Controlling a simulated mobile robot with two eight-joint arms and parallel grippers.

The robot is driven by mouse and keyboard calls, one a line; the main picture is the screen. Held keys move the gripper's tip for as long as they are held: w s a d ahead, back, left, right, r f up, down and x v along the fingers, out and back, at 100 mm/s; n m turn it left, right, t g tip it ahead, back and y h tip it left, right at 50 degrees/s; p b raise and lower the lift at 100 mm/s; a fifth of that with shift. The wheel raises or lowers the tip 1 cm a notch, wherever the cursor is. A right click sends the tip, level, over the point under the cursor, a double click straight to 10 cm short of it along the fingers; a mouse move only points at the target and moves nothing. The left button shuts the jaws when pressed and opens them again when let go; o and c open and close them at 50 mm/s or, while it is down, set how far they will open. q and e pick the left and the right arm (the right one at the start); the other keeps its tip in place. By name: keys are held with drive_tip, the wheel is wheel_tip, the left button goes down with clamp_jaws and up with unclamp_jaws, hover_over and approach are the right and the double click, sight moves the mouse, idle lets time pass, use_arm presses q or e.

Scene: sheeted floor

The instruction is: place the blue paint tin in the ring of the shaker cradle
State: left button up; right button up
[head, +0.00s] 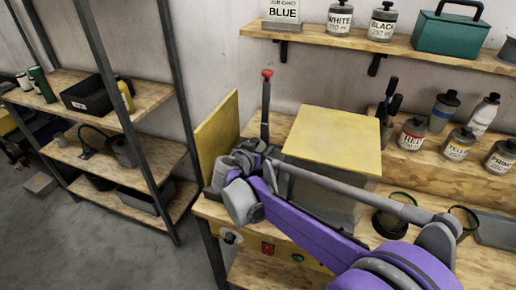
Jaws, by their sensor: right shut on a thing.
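My right gripper (236,178) is at the near edge of an upright yellow door panel (216,136), left of a box with a yellow top (334,139). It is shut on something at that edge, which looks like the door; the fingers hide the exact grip. My purple arm crosses in front of the box and hides much of its front. I see no blue paint tin. I cannot make out the shaker cradle or its ring; the inside of the box is hidden. My left gripper is out of view.
A red-topped lever (266,104) stands behind the door. Red (411,138), yellow (459,144) and other tins and bottles stand at the right. White (339,20) and black (382,24) tins and a green toolbox (448,34) occupy the upper shelf. Floor (120,245) at lower left is clear.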

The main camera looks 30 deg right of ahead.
drive_tip(key=o, duration=1.6)
drive_tip(key=shift+f, duration=0.1)
drive_tip(key=shift+s+a+r, duration=0.15)
drive_tip(key=shift+a+r, duration=0.05)
drive_tip(key=shift+r, duration=0.05)
drive_tip(key=v, duration=1.1)
drive_tip(key=shift+s+a+r, duration=0.15)
drive_tip(key=shift+s, duration=0.05)
